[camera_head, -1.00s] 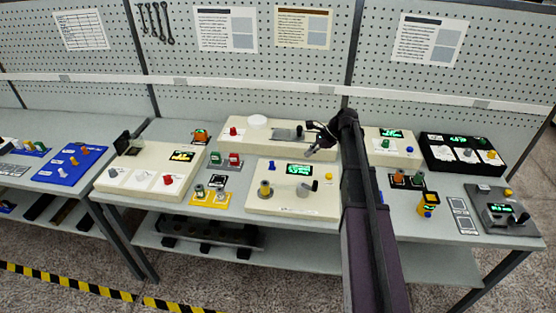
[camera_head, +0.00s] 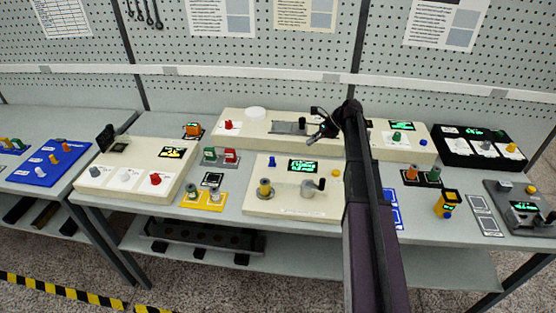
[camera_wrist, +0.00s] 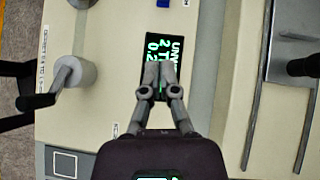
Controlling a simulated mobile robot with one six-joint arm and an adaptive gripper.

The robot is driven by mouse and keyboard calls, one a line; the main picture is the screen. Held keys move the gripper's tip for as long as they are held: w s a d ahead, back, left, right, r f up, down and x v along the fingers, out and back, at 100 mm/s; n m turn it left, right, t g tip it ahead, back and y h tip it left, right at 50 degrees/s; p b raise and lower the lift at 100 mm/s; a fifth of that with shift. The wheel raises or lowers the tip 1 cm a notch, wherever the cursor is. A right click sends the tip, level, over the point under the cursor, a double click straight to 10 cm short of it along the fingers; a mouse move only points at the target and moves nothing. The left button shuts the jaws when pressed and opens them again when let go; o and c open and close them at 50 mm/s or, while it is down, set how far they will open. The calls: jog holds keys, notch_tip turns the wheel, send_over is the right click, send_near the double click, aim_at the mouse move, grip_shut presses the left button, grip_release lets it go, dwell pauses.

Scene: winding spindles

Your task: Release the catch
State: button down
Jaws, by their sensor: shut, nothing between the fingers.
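No part is plainly marked as a catch. A cream winding panel (camera_head: 258,206) carries a brass-coloured spindle (camera_head: 265,188), a grey crank (camera_head: 310,189) with a dark handle, a blue peg (camera_head: 271,161), a yellow button (camera_head: 335,173) and a green-lit display (camera_head: 303,166). My gripper (camera_head: 317,135) is above the back of this panel, near the slider unit behind it. In the wrist view its shut, empty fingertips (camera_wrist: 158,72) cover part of the display (camera_wrist: 165,45). The crank (camera_wrist: 70,76) is at the left. The yellow button is hidden there.
Behind, a long cream unit (camera_head: 262,131) carries a metal slide with an upright black knob (camera_head: 302,122), close to my gripper. A yellow fixture (camera_head: 204,200) and red and green switches (camera_head: 221,155) stand at the left. A black box (camera_head: 478,145) is at the right.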

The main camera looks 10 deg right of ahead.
aim_at(272, 161)
jog(key=shift+w+f, duration=0.4)
jog(key=shift+f, duration=0.15)
jog(key=shift+b, duration=0.3)
jog(key=b+x, duration=0.7)
jog(key=x, duration=0.3)
jog(key=shift+f, duration=0.2)
jog(key=a, duration=0.3)
jog(key=shift+w+r, duration=0.2)
jog(key=shift+w, duration=0.05)
jog(key=shift+w+a, duration=0.1)
jog(key=shift+a, duration=0.45)
jog(key=shift+w+d, duration=0.1)
